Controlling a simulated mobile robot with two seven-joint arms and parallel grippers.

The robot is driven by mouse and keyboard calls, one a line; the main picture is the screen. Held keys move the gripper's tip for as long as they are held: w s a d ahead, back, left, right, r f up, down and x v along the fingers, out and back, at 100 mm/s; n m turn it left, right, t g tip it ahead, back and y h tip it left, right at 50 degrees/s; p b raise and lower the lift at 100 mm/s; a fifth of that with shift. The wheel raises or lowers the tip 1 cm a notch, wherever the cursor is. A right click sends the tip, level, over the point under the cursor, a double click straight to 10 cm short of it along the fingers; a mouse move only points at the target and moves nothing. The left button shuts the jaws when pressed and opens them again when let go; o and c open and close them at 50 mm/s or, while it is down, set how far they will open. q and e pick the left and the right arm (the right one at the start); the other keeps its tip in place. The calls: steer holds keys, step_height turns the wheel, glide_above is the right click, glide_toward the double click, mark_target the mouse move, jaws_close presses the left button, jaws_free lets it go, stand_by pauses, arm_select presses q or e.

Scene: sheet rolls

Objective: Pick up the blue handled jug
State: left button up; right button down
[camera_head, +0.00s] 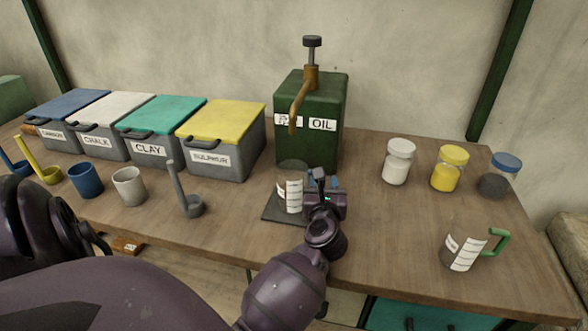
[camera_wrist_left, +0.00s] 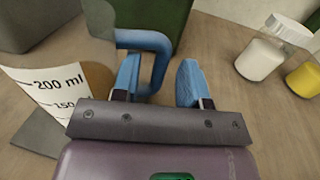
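The blue handled jug (camera_head: 290,195) is clear with a white measuring label and stands upright on a dark square plate (camera_head: 270,215) below the oil dispenser's spout. In the left wrist view its label shows at the left (camera_wrist_left: 45,90) and its blue handle (camera_wrist_left: 157,70) runs between my blue-tipped fingers. My left gripper (camera_head: 322,180) is right of the jug, at its handle; it also shows in the wrist view (camera_wrist_left: 158,85). It is open, with a clear gap between the handle and the right finger. In the head view it partly hides the handle. My right gripper is not in view.
A green oil dispenser (camera_head: 312,145) stands behind the jug. Labelled bins (camera_head: 218,160), cups (camera_head: 128,188) and ladles (camera_head: 193,207) are left. Several jars (camera_head: 397,170) and a green handled jug (camera_head: 462,252) are right. The table between the gripper and that jug is clear.

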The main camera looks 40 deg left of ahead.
arm_select(q)
jaws_close()
